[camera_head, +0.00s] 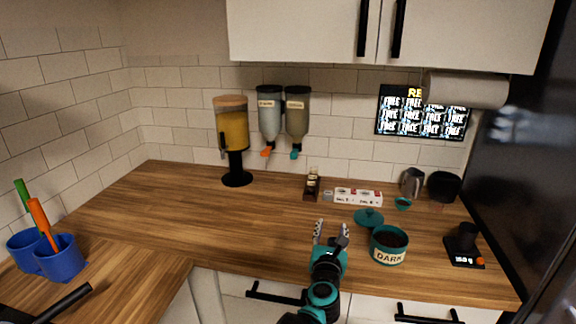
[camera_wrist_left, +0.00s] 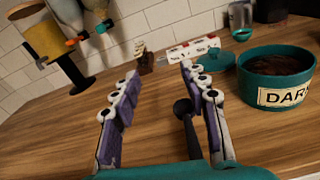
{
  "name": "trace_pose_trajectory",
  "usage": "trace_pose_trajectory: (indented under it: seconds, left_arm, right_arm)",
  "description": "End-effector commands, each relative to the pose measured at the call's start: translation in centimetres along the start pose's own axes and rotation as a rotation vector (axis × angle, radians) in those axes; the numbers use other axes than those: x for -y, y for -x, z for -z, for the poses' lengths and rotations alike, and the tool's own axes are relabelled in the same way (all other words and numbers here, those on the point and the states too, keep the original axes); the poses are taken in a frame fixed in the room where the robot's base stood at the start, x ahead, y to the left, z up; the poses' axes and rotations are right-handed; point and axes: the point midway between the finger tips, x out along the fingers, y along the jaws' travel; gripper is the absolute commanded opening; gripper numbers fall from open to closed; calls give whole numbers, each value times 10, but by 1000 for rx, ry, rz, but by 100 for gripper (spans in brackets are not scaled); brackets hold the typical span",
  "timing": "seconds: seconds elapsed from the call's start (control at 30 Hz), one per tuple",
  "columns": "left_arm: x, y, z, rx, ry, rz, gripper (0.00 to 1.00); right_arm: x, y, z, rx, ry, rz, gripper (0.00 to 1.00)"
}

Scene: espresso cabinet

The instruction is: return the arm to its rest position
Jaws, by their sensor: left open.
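My left gripper (camera_head: 331,228) is open above the front edge of the wooden counter, fingers pointing away from me. In the left wrist view, its two purple-padded fingers (camera_wrist_left: 158,72) stand apart. A black spoon-like thing (camera_wrist_left: 183,108) shows beside the right finger there; I cannot tell whether it touches. A teal jar labelled DARK (camera_head: 389,246) stands open just right of the gripper, with dark contents. It also shows in the left wrist view (camera_wrist_left: 277,77). Its teal lid (camera_head: 369,217) lies behind it on the counter. My right gripper is not in view.
Blue cups (camera_head: 62,262) with coloured handles stand at the left. A yellow-filled dispenser (camera_head: 234,140) and two wall dispensers (camera_head: 283,115) are at the back. A black scale (camera_head: 464,254) with a dark cup is at the right. The left-middle counter (camera_head: 190,218) is clear.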

Motion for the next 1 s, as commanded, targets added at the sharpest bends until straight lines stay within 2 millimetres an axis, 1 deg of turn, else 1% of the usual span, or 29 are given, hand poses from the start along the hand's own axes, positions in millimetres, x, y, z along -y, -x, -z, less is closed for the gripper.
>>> trace_pose_trajectory:
  seconds: [0.03,0.07,0.1,0.17,0.2,0.27,0.3,0.33,0.37,0.4,0.47,0.5,0.57,0.6,0.63,0.67,0.7,0.8,0.9,1.0]
  left_arm:
    - [-15,8,-15,27,-102,11,44]
    - [-23,13,-24,46,-184,24,44]
    - [-34,22,-37,72,-312,42,44]
    - [-50,40,-52,106,-535,78,44]
    - [-59,54,-57,123,-694,105,44]
    - [-71,76,-58,135,-934,151,44]
    - [-79,92,-54,135,-1092,185,44]
    - [-86,104,-49,131,-1209,215,44]
    - [-92,117,-42,123,-1326,246,44]
    - [-101,135,-29,107,-1478,295,44]
    - [-116,163,-5,74,-1702,383,44]
    - [-127,184,14,44,-1843,451,44]
    - [-146,216,44,-9,-2040,570,44]
    - [-159,237,64,-46,-2150,654,44]
    - [-168,253,78,-73,-2223,719,44]
    - [-177,268,92,-99,-2287,783,44]
    - [-188,286,107,-133,-2359,866,44]
    - [-212,327,138,-204,-2482,1055,44]
    - [-227,355,157,-252,-2545,1191,44]
    - [-235,369,166,-274,-2571,1265,44]
  right_arm:
    - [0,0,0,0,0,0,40]
    - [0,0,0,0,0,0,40]
    - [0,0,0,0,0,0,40]
    - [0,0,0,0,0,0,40]
    - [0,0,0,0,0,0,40]
    - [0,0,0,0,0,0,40]
    - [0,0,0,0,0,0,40]
    - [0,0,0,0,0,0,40]
    - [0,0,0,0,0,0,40]
    - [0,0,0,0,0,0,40]
    - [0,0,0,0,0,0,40]
    - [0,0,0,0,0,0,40]
    - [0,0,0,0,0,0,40]
    - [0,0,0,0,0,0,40]
    - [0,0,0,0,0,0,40]
    - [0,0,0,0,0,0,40]
    - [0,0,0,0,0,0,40]
    - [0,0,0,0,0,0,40]
    - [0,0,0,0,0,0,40]
    - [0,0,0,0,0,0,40]
